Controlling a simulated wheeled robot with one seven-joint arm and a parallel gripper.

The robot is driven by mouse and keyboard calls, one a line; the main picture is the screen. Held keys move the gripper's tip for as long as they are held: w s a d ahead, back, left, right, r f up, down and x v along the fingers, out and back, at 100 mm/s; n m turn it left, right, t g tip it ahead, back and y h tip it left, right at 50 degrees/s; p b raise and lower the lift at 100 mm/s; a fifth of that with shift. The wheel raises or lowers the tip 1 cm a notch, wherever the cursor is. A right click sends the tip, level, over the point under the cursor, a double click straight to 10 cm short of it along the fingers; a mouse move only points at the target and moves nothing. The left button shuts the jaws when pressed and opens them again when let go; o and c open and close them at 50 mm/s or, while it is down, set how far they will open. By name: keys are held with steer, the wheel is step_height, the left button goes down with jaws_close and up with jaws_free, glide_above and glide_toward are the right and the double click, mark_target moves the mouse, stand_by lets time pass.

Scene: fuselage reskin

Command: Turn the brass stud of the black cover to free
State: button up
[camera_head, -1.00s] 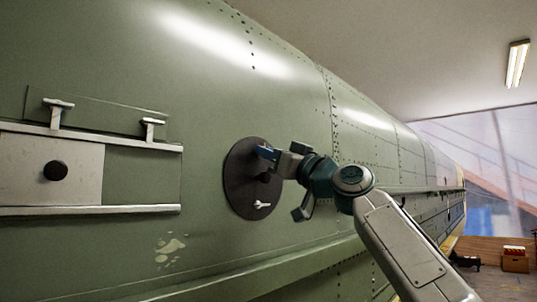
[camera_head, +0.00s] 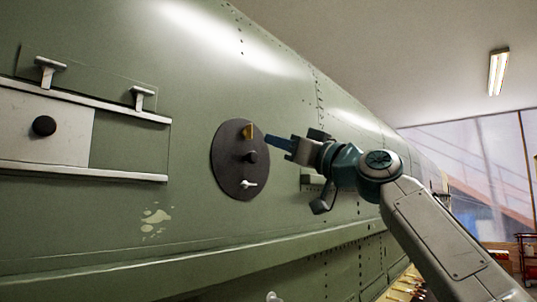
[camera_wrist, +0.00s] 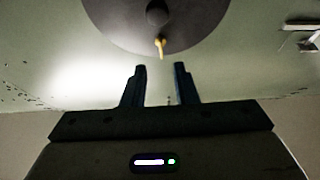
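The round black cover (camera_head: 226,165) is on the green fuselage wall, with a dark knob (camera_head: 250,157) at its middle. The brass stud (camera_head: 248,131) sits near the cover's upper rim as a small upright tab. In the wrist view the brass stud (camera_wrist: 160,46) lies lengthwise along the line from knob to rim. A pale wing-shaped stud (camera_head: 248,184) lies roughly sideways low on the cover. My gripper (camera_head: 268,141) is right of the brass stud, apart from it. In the wrist view my gripper (camera_wrist: 160,70) has its fingers apart, empty, with the stud beyond the gap.
Left of the cover, a pale panel (camera_head: 65,125) with a black knob sits between two rails. Two T-shaped handles (camera_head: 50,68) stick out above it. A ledge (camera_head: 200,255) runs along the fuselage below. The wall around the cover is clear.

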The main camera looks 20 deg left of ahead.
steer(key=b+v, duration=0.4)
steer(key=v, duration=0.2)
steer(key=shift+d, duration=0.1)
stand_by(0.5)
